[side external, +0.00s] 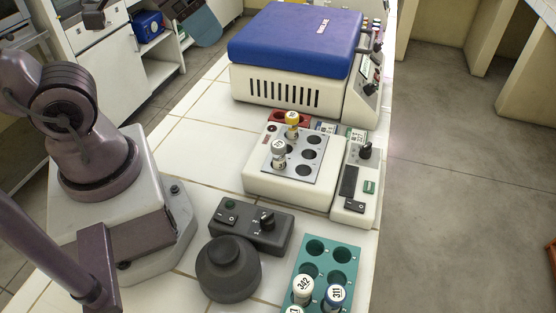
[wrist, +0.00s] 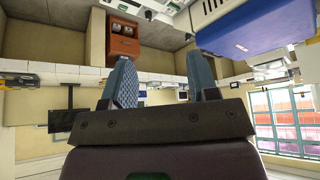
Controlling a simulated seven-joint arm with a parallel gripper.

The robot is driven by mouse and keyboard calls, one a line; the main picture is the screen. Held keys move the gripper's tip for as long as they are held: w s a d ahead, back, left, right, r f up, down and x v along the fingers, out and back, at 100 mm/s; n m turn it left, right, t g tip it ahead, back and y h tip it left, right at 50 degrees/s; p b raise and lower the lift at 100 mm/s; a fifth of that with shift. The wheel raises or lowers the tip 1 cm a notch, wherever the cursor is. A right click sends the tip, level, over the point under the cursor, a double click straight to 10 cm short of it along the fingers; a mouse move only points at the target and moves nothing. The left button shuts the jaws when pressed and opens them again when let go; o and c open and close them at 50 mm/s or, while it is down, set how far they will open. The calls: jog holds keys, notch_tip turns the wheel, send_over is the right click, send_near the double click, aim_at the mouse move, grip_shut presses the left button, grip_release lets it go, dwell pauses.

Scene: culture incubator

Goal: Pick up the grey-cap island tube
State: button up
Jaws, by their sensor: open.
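A grey-capped tube (side external: 279,150) stands in the front left part of the metal well plate (side external: 312,172) on the white block instrument (side external: 262,188). A yellow-capped tube (side external: 292,120) stands just behind it in the same plate. My gripper (wrist: 163,80) shows in the wrist view with its two blue padded fingers apart and nothing between them. The grey-capped tube cannot be made out in the wrist view. I cannot make out my fingers in the side external view, so their distance to the tube is unclear.
A blue-lidded machine (side external: 295,40) stands behind the block. In front are a teal rack (side external: 345,258) holding several tubes, a dark control box (side external: 250,226) and a round dark device (side external: 228,268). White tiled bench (side external: 200,140) is clear left of the block.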

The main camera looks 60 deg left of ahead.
jog(key=shift+o, duration=0.6)
